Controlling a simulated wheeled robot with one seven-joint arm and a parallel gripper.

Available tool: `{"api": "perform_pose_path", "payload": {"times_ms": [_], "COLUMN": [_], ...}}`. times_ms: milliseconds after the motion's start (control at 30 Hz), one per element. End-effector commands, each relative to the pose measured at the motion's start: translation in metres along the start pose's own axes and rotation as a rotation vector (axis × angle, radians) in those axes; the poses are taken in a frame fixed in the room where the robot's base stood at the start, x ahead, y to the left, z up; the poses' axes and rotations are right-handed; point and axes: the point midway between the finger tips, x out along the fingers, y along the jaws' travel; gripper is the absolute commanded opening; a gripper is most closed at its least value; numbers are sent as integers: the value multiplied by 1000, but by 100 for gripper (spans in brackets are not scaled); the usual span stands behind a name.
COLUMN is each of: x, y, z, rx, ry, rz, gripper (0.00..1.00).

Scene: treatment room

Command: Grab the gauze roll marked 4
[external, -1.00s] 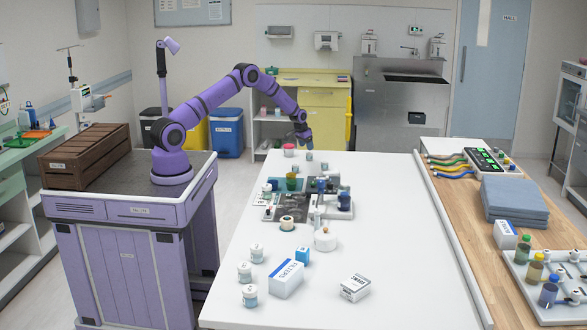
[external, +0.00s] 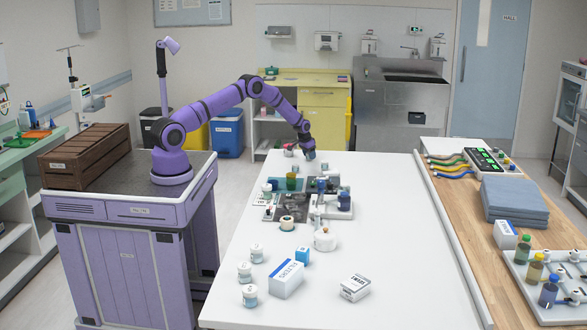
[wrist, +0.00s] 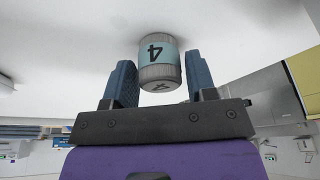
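The gauze roll marked 4 (wrist: 160,52) is a small pale cylinder with a light blue band and a black 4. In the wrist view it lies between the fingers of my gripper (wrist: 161,66), with a narrow gap showing on each side. My gripper is open. In the external view my gripper (external: 307,149) points down at the far end of the white table (external: 400,230), right over the gauze roll (external: 310,156), which is mostly hidden there.
A pinkish container (external: 288,150) stands close to the left of my gripper. Nearer the camera are a cluster of jars and a stand, several white jars (external: 250,296), and white boxes (external: 287,280). The table's right side is clear.

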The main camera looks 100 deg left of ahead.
Motion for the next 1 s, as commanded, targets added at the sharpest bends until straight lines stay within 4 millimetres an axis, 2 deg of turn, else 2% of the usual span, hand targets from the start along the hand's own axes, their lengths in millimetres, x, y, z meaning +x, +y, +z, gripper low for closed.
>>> {"api": "perform_pose_path", "payload": {"times_ms": [33, 133, 567, 833, 1000], "x": [0, 0, -6, -35, -45], "y": [0, 0, 0, 0, -2], "z": [0, 0, -2, -11, 14], "rx": [0, 0, 0, 0, -1], "ry": [0, 0, 1, 2, -3], "rz": [0, 0, 0, 0, 1], "gripper": [40, 17, 17, 17, 17]}}
